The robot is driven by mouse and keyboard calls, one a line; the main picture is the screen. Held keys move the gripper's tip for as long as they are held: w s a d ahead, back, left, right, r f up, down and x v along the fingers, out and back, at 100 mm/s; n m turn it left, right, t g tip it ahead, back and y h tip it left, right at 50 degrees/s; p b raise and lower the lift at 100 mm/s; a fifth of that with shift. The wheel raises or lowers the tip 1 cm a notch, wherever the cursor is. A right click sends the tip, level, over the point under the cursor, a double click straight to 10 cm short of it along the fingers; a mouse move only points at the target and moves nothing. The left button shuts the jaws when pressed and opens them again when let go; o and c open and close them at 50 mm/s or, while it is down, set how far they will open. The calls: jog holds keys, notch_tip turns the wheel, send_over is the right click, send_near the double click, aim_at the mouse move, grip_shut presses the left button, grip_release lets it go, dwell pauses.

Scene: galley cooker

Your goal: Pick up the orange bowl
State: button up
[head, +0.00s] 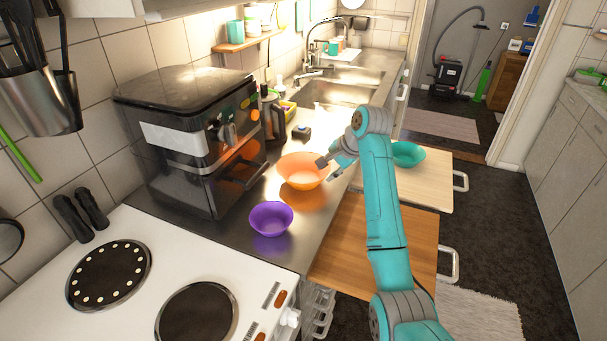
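The orange bowl (299,176) stands upright on the steel counter (231,230), behind the purple bowl and right of the dark countertop appliance. My gripper (326,160) is at the bowl's right rim, reaching in from the right. Its fingers are small and partly overlap the rim in this view. I cannot tell whether they touch the rim or whether they are open or shut. The bowl appears to rest on the counter.
A purple bowl (271,218) stands in front of the orange one. A dark appliance (190,140) is on the left. A teal bowl (407,154) sits on a pulled-out board (432,185) to the right. A kettle (272,115) and sink (335,93) are behind.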

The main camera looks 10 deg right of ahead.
aim_at(319, 181)
jog(key=shift+x, duration=3.45)
jog(key=shift+s, duration=0.15)
grip_shut()
